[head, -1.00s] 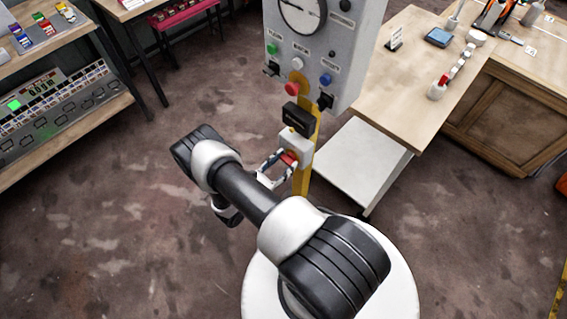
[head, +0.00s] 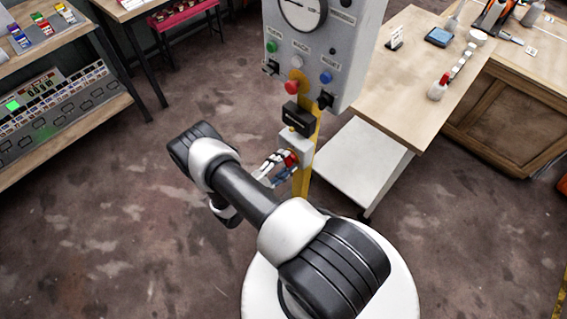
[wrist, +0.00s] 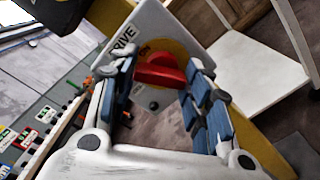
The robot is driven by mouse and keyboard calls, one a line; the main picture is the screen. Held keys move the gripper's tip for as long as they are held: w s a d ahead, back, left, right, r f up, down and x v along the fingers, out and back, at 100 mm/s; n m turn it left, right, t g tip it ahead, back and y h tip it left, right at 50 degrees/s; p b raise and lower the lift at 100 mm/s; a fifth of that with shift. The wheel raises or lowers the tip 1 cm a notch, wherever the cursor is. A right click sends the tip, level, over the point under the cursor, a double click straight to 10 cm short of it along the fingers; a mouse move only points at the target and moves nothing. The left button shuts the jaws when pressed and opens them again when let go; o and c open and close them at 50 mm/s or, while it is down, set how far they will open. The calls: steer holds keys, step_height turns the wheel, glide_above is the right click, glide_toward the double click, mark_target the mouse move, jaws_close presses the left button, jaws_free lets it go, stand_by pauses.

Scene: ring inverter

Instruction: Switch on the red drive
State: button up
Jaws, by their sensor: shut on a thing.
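The red drive switch is a red handle (wrist: 158,72) on a yellow disc (wrist: 188,48), set on a light grey box (wrist: 245,75) lettered "DRIVE". The box (head: 297,146) is on the yellow post below the control panel, and the red handle (head: 291,158) shows small there. My gripper (wrist: 162,88) is shut on the red handle, with one blue-padded finger on each side of it. The exact contact at the fingertips is hard to see. In the head view my gripper (head: 281,165) is at the box's front.
A grey control panel (head: 313,52) with a gauge and several buttons stands above, with a red button (head: 292,88) and a black box (head: 297,118) just over the switch. A white shelf (head: 355,165) and wooden bench (head: 420,75) stand right. Floor at left is open.

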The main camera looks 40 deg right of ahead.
steer(key=m, duration=0.5)
steer(key=shift+m, duration=0.4)
stand_by(0.4)
steer(key=o, duration=1.1)
steer(key=shift+c, duration=0.2)
steer(key=s+a, duration=0.1)
steer(key=a, duration=1.1)
